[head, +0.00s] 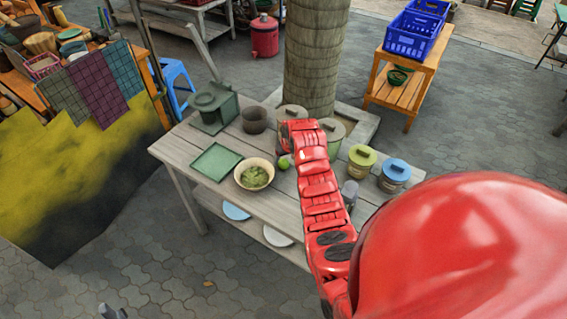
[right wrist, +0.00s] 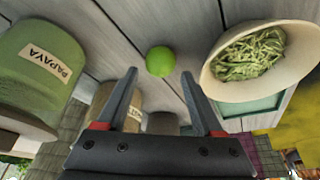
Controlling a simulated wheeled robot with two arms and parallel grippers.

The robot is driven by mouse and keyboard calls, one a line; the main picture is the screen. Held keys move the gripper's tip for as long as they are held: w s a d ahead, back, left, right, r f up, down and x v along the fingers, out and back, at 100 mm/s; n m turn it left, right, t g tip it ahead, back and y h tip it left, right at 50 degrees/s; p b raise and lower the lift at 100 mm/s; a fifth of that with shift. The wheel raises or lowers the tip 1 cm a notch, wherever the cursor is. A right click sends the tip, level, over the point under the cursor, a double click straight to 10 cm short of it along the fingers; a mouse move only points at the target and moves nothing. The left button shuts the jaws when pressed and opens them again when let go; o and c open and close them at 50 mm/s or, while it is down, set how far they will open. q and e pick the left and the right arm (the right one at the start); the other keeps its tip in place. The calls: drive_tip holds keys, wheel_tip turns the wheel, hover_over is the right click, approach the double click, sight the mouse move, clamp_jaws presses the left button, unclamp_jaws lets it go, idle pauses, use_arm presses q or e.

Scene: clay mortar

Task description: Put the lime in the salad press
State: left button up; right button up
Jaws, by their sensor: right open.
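The lime (head: 284,163) is a small bright green ball on the grey plank table, right of the bowl of shredded greens. It also shows in the right wrist view (right wrist: 160,61), just beyond the fingertips. My right gripper (right wrist: 159,84) is open and empty, with its two dark fingers apart and the lime in line with the gap. In the head view my right arm hides most of this gripper (head: 285,143). The dark green device (head: 213,105) at the table's back left corner looks like the salad press. A small grey tip at the bottom left edge (head: 112,313) seems to be my left gripper.
The bowl of greens (head: 255,174) stands close to the lime, with a green square tray (head: 216,161) to its left. A dark clay pot (head: 254,120) stands beside the press. Lidded jars (head: 361,163) stand on the right. A tree trunk (head: 313,60) rises behind the table.

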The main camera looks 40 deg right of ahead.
sight(284, 161)
drive_tip(key=shift+p+x, duration=0.5)
drive_tip(key=shift+x, duration=1.35)
drive_tip(key=shift+s+a, duration=0.1)
drive_tip(key=shift+s, duration=0.05)
clamp_jaws()
